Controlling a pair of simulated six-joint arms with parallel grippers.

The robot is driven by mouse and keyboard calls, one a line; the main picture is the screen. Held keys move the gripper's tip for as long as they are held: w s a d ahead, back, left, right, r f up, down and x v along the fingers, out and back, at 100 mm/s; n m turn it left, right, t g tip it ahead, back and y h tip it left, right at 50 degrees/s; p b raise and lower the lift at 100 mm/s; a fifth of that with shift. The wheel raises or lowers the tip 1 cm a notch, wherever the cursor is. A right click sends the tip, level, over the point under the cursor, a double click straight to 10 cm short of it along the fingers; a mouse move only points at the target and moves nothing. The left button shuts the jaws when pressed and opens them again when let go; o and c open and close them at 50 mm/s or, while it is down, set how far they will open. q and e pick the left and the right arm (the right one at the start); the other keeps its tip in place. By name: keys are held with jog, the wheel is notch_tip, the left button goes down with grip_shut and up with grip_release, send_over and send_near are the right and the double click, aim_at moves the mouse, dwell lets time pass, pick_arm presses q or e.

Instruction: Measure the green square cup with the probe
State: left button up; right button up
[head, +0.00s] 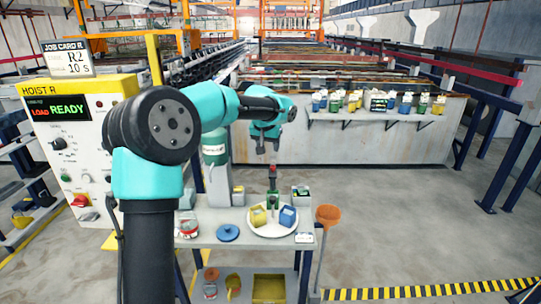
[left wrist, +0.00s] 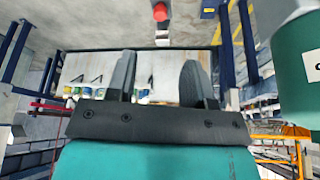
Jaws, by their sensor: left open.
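A dark upright probe (head: 272,182) with a red top stands over the round white plate (head: 272,232). Its lower end is by a small green piece (head: 272,201), which may be the green square cup; I cannot tell whether the probe is in it or behind it. A yellow square cup (head: 257,214) and a blue square cup (head: 288,216) sit on the plate. My left gripper (head: 264,148) is open and empty, above the probe and apart from it. In the left wrist view the fingers (left wrist: 158,78) are spread, with the red top (left wrist: 160,12) beyond them. My right gripper is not in view.
The plate is on a grey bench (head: 210,240) with a blue disc (head: 228,232), a tin (head: 188,228) and a teal-and-white cylinder (head: 215,160). A far shelf (head: 385,113) holds several coloured cups.

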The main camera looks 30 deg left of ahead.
pick_arm(q)
jog(key=v, duration=0.6)
dwell(0.3)
